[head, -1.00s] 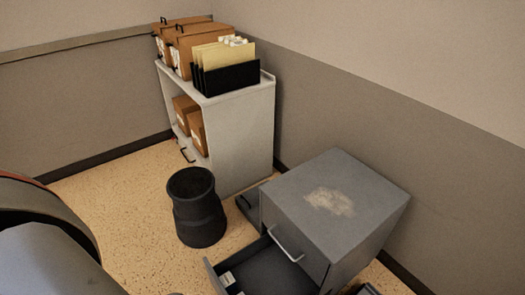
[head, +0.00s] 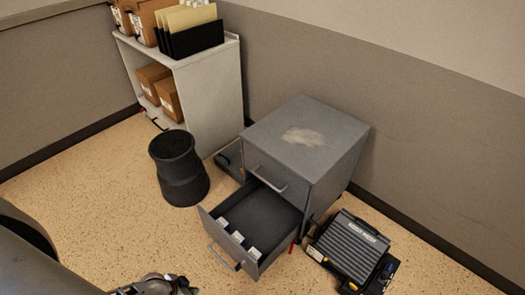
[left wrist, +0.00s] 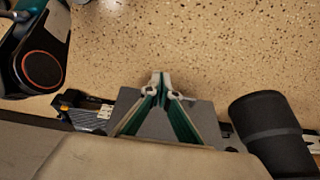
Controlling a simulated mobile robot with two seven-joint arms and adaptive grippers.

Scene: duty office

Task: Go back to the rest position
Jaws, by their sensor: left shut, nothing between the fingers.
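My left gripper (head: 160,285) shows at the bottom edge of the head view, partly cut off by the frame. In the left wrist view its fingertips (left wrist: 160,78) meet; it is shut and empty. It is to the left of and nearer than the open lower drawer (head: 268,214) of the grey cabinet (head: 300,134), apart from it. Several small white-topped items (head: 237,237) lie in that drawer. My right gripper is in neither view.
A black bin (head: 178,168) stands left of the cabinet; it also shows in the left wrist view (left wrist: 268,132). A grey shelf unit (head: 212,95) with brown boxes and folders stands behind. A grey ribbed device (head: 350,245) lies right of the cabinet. The floor at left is clear.

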